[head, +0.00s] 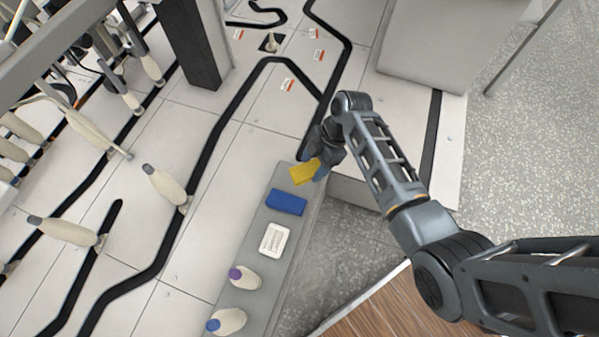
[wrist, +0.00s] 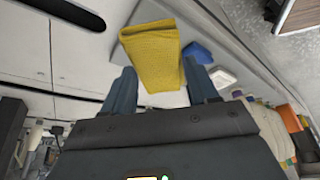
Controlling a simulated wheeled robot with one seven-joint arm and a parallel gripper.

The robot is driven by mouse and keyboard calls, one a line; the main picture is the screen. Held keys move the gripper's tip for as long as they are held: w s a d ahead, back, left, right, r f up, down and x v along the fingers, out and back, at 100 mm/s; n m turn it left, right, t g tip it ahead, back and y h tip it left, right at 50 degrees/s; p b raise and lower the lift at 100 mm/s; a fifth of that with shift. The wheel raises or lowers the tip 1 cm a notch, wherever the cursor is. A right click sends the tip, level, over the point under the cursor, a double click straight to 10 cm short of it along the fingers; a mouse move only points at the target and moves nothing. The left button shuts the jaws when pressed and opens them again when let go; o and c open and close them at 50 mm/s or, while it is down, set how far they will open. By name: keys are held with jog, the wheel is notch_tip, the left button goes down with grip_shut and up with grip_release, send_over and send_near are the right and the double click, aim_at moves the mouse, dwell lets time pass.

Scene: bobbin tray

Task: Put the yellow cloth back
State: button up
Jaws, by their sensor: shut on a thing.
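The yellow cloth (head: 304,172) is at the far end of the narrow grey ledge in the head view, just beyond a blue cloth (head: 286,201). My gripper (head: 318,170) is at the yellow cloth, shut on it. In the wrist view the yellow cloth (wrist: 153,52) sits between the two fingers (wrist: 163,88) and sticks out past their tips. The blue cloth also shows behind it in the wrist view (wrist: 198,52). Whether the yellow cloth touches the ledge cannot be told.
The grey ledge (head: 264,213) also holds a white dish (head: 274,239), a purple-tipped bobbin (head: 245,277) and a blue-tipped bobbin (head: 227,321). A grey box (head: 431,40) stands at the back right.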

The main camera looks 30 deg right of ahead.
aim_at(300, 165)
jog(key=w+a+f, duration=0.1)
jog(key=w+a+f+b, duration=0.1)
jog(key=w, duration=0.1)
jog(key=shift+a+f, duration=0.25)
jog(key=shift+a, duration=0.05)
jog(key=shift+f+b, duration=0.75)
jog(key=shift+f, duration=1.2)
jog(key=o, duration=0.9)
jog(key=shift+o, duration=0.2)
jog(key=shift+r, duration=0.1)
jog(key=p+v, duration=0.3)
jog(key=v, duration=0.9)
jog(key=shift+p, duration=0.4)
jog(key=shift+s, duration=0.1)
